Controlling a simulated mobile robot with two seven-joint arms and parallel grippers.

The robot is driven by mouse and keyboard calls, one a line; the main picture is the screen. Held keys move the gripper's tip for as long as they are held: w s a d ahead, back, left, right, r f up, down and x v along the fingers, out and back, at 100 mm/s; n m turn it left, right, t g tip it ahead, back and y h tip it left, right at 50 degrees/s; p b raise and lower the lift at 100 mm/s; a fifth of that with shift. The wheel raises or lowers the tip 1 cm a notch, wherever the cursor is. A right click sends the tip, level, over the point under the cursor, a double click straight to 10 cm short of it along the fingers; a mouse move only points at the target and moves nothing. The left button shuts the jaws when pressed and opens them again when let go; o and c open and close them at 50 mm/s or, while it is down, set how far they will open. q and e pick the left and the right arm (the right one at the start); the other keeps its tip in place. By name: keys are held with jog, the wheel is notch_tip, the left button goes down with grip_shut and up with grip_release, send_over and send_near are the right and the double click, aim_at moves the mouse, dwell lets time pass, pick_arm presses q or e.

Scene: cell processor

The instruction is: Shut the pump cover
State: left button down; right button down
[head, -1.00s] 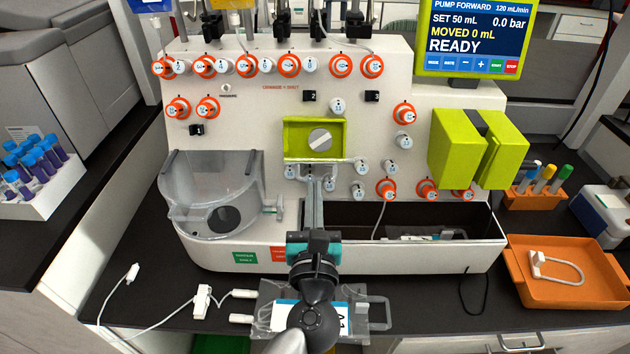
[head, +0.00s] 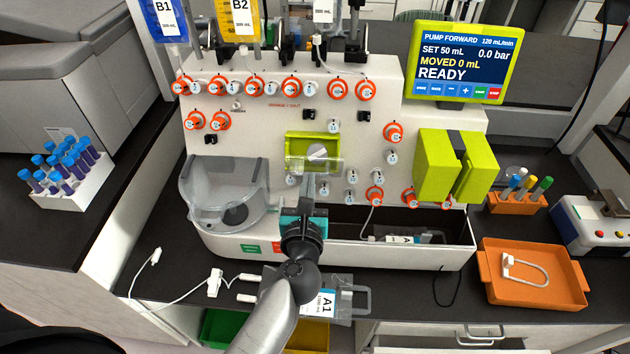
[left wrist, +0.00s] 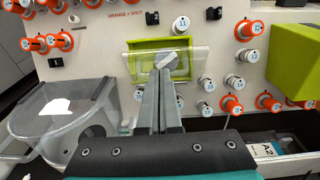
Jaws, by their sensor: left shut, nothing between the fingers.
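The pump (head: 298,142) is a lime-green recessed housing with a grey-white round rotor (head: 317,152) on the front of the white machine. Its clear pump cover (head: 334,164) stands tilted in front of the lower part of the housing, partly open. In the left wrist view the clear cover (left wrist: 200,63) spans the front of the green housing (left wrist: 140,47). My left gripper (head: 309,178) is shut and empty, its fingers pointing up at the cover; the fingertips (left wrist: 164,78) overlap the cover and rotor in that view. I cannot tell whether they touch. My right gripper is not in view.
Orange-ringed valves (head: 291,86) and white knobs surround the pump. A clear bowl (head: 225,195) is at left, an open dark bin (head: 345,222) below right, and lime-green blocks (head: 443,165) at right. Bag A1 (head: 322,302) lies at the front edge. An orange tray (head: 530,292) stands right.

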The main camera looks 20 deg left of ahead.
aim_at(310, 156)
pick_arm(q)
jog(key=w+r+p, duration=0.2)
jog(key=shift+w+a+r+p, duration=0.2)
jog(key=shift+a+r+p, duration=0.1)
jog(key=shift+r+p, duration=0.1)
jog(key=shift+w+a+r+p, duration=0.25)
jog(key=shift+w+r+p, duration=0.15)
jog(key=shift+w, duration=0.55)
dwell(0.4)
